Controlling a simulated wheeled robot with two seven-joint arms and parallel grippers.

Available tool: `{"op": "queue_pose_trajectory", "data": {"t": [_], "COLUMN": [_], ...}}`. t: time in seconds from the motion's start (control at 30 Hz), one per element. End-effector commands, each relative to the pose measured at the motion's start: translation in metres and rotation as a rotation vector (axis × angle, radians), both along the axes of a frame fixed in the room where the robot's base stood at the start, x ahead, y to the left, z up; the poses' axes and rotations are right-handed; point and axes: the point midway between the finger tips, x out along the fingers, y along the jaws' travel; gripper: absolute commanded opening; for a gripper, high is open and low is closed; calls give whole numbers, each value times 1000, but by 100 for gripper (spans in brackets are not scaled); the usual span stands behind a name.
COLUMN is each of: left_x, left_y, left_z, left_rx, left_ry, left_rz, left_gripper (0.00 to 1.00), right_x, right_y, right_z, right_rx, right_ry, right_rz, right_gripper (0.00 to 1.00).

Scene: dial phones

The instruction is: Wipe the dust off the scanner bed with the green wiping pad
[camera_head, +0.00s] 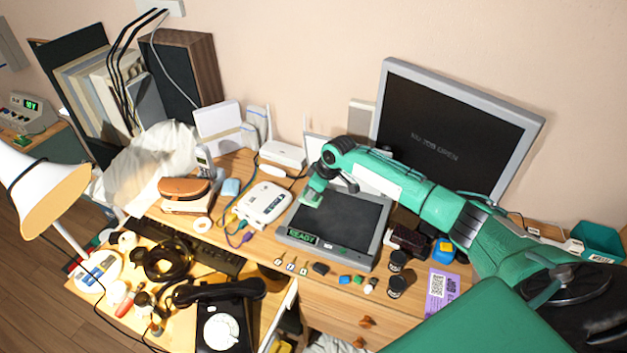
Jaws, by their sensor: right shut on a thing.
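The scanner bed (345,222) is a dark, flat panel in a grey frame, with a green "READY" display on its front left edge. It lies on the wooden desk in front of the monitor. My right arm reaches in from the right. My right gripper (314,193) is over the scanner's back left corner, shut on the green wiping pad (311,199). The pad is at the bed's left part; I cannot tell if it touches the glass. Dust is too faint to make out. My left gripper is not in view.
A monitor (450,135) stands behind the scanner. A white device (264,205) with cables sits to its left. Small dark jars (397,286) and several small items lie along its front. A black dial phone (222,325) and a lamp (45,190) are further left.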

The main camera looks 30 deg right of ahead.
Motion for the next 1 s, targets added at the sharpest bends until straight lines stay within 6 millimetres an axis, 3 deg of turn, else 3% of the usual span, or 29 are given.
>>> {"op": "queue_pose_trajectory", "data": {"t": [0.03,0.23,0.83,1.0], "left_x": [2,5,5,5], "left_y": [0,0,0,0], "left_z": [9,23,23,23], "left_rx": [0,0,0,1], "left_ry": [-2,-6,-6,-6], "left_rz": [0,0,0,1], "left_gripper": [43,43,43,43], "right_x": [0,1,1,-5], "right_y": [1,3,4,19], "right_z": [10,23,24,34], "right_rx": [0,0,0,1], "right_ry": [0,0,0,-3], "right_rz": [0,-2,-4,-23], "right_gripper": [5,5,5,5]}}
